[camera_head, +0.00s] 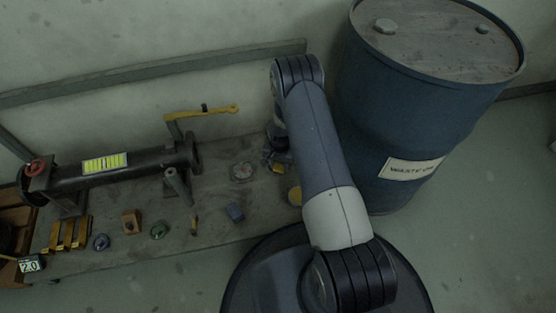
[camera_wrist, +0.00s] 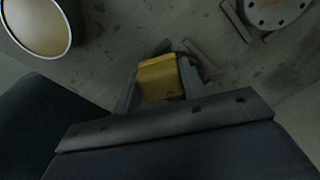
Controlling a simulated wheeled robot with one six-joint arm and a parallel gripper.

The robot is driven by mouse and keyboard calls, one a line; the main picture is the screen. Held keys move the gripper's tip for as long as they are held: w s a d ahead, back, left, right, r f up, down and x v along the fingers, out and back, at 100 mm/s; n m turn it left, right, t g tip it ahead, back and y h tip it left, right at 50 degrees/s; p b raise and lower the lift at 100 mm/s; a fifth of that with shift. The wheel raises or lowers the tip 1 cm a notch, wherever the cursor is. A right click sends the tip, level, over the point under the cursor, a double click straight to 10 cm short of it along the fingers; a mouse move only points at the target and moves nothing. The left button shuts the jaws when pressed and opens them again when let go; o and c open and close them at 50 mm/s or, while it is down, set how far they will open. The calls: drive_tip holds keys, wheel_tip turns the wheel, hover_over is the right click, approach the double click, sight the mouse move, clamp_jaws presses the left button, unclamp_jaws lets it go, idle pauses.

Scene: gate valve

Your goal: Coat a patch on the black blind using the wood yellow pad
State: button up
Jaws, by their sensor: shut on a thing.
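My gripper (camera_wrist: 160,82) is shut on a yellow block-like pad (camera_wrist: 158,76), with one finger on each side of it. The pad's underside is hidden, and I cannot tell whether it touches anything below. In the head view, my gripper (camera_head: 277,158) is over the right part of the bench, partly hidden by my arm. A grey disc with bolt holes (camera_wrist: 272,9) is cut off at the top right of the wrist view. It may be the blind, but it looks grey in this dim light. My gripper is apart from it.
A round tin with a pale gold face (camera_wrist: 38,24) is at the wrist view's upper left. A black pipe (camera_head: 135,169) with a yellow lever (camera_head: 208,111) lies along the bench's left. Several small items stand along the front. A blue drum (camera_head: 400,105) stands close on the right.

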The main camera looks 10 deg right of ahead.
drive_tip(key=shift+f+b, duration=0.15)
drive_tip(key=shift+b, duration=0.2)
drive_tip(key=shift+w, duration=0.1)
drive_tip(key=shift+w+f+b, duration=0.1)
drive_tip(key=shift+w+b, duration=0.55)
drive_tip(key=shift+b, duration=0.1)
drive_tip(key=shift+w+r+b, duration=0.2)
drive_tip(key=shift+w+b, duration=0.2)
drive_tip(key=shift+w, duration=0.4)
drive_tip(key=shift+w+r, duration=0.1)
drive_tip(key=shift+w, duration=1.35)
drive_tip(key=shift+s+p, duration=0.95)
drive_tip(key=shift+s, duration=2.2)
drive_tip(key=shift+w, duration=0.1)
